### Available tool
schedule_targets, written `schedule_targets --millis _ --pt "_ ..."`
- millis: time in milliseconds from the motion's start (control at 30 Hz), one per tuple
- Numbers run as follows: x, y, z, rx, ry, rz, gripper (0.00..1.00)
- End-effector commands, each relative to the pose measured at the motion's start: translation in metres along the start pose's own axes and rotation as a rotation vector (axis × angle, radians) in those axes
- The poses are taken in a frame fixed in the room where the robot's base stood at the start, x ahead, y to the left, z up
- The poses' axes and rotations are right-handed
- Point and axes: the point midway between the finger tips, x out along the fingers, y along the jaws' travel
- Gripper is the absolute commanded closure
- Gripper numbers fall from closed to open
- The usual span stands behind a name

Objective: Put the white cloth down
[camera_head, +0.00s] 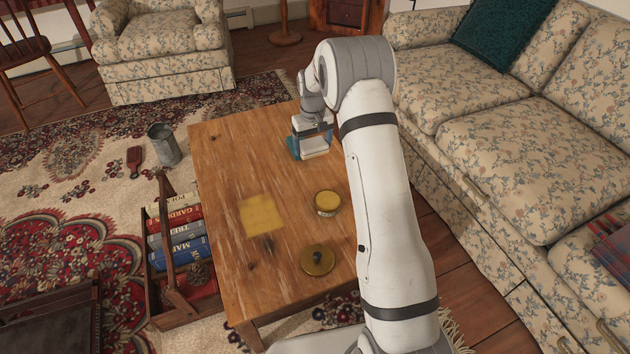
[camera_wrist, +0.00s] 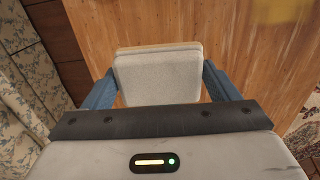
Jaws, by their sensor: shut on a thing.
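The white cloth (camera_wrist: 158,78) is a folded, rounded square pad between the blue fingers of my gripper (camera_wrist: 160,86) in the wrist view. A tan edge shows along its far side. In the head view the white cloth (camera_head: 315,147) shows at my gripper (camera_head: 310,141), over the far right part of the wooden table (camera_head: 235,150). The gripper is shut on it. I cannot tell whether the cloth touches the tabletop.
A yellow square cloth (camera_head: 262,214), a round tin with a yellow top (camera_head: 327,203) and a round brass lid (camera_head: 317,260) are on the table's nearer half. The table's far left is clear. A wooden crate of books (camera_head: 166,318) stands left; a floral sofa (camera_head: 520,150) is right.

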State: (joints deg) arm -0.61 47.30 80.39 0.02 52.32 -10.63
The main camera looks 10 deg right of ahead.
Motion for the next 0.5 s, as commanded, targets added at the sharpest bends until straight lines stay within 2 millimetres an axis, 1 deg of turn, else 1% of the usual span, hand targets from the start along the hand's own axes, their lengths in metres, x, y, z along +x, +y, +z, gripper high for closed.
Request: schedule_targets --millis 33,167,300,500 --pt "0.007 0.001 -0.002 -0.003 0.0 0.0 0.4" --pt "0.025 0.001 -0.003 -0.006 -0.001 0.0 0.4" --pt "0.049 0.001 -0.003 -0.005 -0.001 0.0 0.4" --pt "0.068 0.002 -0.003 -0.004 -0.001 0.0 0.4"
